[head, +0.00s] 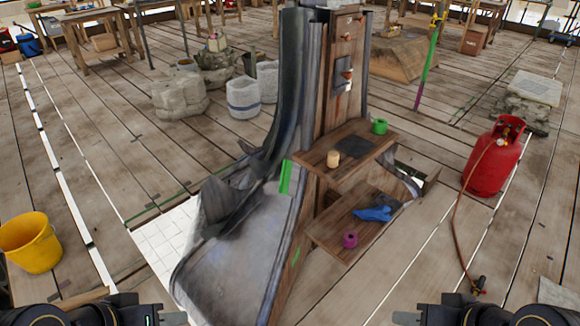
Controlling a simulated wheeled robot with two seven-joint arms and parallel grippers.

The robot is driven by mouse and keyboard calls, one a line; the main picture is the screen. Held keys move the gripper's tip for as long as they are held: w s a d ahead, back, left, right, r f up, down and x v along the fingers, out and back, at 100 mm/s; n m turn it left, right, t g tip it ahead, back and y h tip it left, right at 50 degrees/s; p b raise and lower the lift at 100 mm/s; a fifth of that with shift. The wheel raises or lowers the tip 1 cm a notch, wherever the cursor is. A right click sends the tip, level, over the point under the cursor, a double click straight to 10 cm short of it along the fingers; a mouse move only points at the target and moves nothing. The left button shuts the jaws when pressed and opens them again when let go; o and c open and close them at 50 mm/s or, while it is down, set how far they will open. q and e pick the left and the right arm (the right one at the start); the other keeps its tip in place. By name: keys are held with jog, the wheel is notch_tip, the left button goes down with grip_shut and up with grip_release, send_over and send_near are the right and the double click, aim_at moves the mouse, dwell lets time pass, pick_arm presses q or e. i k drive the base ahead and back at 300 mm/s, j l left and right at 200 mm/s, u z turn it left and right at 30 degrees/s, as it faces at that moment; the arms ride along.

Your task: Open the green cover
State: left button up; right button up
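A narrow bright green panel (285,177) stands upright against the side of the grey metal-clad spire (240,250), left of the upper wooden shelf. A small green patch (295,256) shows lower on the spire's edge. A green round object (379,126) sits on the upper shelf; I cannot tell which green thing is the cover. My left gripper (174,318) is at the bottom edge, left of the spire's foot. My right gripper (404,318) is at the bottom edge, right of it. Both are well away from the green things; their finger gaps are not visible.
The upper shelf (318,158) holds a tan cylinder (333,159). The lower shelf (330,232) holds a blue glove-like item (373,214) and a purple ring (349,240). A yellow bucket (31,243) stands left, a red gas cylinder (494,157) with hose right.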

aim_at(291, 173)
jog(key=i+l, duration=0.25)
jog(key=l, duration=0.15)
jog(key=i+l+u, duration=0.1)
jog(key=i+l, duration=0.35)
jog(key=l, duration=0.3)
jog(key=i+l+u, duration=0.15)
jog(key=l, duration=0.25)
jog(key=u, duration=0.4)
jog(key=i+l+u, duration=0.1)
jog(key=u, duration=0.35)
jog(key=i+l+u, duration=0.1)
jog(key=u, duration=0.3)
jog(key=l+u, duration=0.1)
jog(key=u, duration=0.35)
jog(key=l+u, duration=0.1)
jog(key=u, duration=0.3)
jog(key=i+l+u, duration=0.1)
jog(key=i+l, duration=0.15)
jog(key=l, duration=0.15)
